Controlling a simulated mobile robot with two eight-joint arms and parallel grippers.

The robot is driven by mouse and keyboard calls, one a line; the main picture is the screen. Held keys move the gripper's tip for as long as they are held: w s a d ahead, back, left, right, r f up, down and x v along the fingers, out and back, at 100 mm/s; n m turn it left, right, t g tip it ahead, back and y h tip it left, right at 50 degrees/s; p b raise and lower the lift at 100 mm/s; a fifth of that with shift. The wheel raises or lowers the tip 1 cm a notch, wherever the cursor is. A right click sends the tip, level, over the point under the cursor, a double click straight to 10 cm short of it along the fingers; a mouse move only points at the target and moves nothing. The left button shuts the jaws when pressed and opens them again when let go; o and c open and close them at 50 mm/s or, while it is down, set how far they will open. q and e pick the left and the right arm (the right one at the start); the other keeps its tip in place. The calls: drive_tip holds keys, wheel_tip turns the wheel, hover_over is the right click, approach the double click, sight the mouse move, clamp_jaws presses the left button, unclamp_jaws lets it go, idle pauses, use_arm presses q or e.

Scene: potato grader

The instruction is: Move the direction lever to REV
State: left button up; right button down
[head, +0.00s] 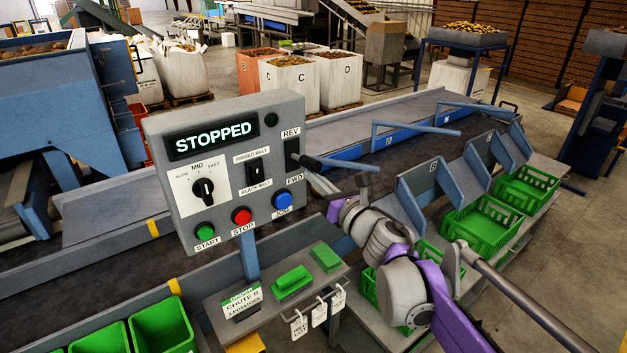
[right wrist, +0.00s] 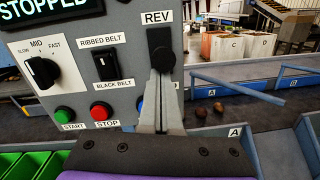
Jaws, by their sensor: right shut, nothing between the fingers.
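The grey control panel (head: 228,165) stands upright with a STOPPED display. Its direction lever (head: 292,154) is a black handle at the panel's right side, between the REV label (head: 291,133) above and the FWD label (head: 295,180) below. In the right wrist view the black lever (right wrist: 161,52) is under the REV label (right wrist: 158,17); the fingers hide its lower area and FWD. My right gripper (head: 312,178) is shut and empty. Its fingertips (right wrist: 162,74) are at the lower end of the lever; I cannot tell whether they touch. My left gripper is not in view.
A speed knob (head: 204,190), belt switch (head: 254,172) and green START (head: 205,232), red STOP (head: 242,216) and blue JOG (head: 282,201) buttons crowd the panel left of the lever. The conveyor (head: 345,128) runs behind; green crates (head: 485,220) stand at right.

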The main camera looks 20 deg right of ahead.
sight(317, 167)
drive_tip(key=shift+s+r+g+h, duration=0.2)
drive_tip(key=shift+r+g+h, duration=0.1)
drive_tip(key=shift+r+g, duration=0.65)
drive_tip(key=shift+r, duration=0.15)
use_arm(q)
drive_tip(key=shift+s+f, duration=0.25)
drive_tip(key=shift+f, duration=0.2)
use_arm(e)
drive_tip(key=shift+w+r, duration=0.2)
drive_tip(key=shift+r, duration=0.25)
drive_tip(key=shift+r, duration=0.15)
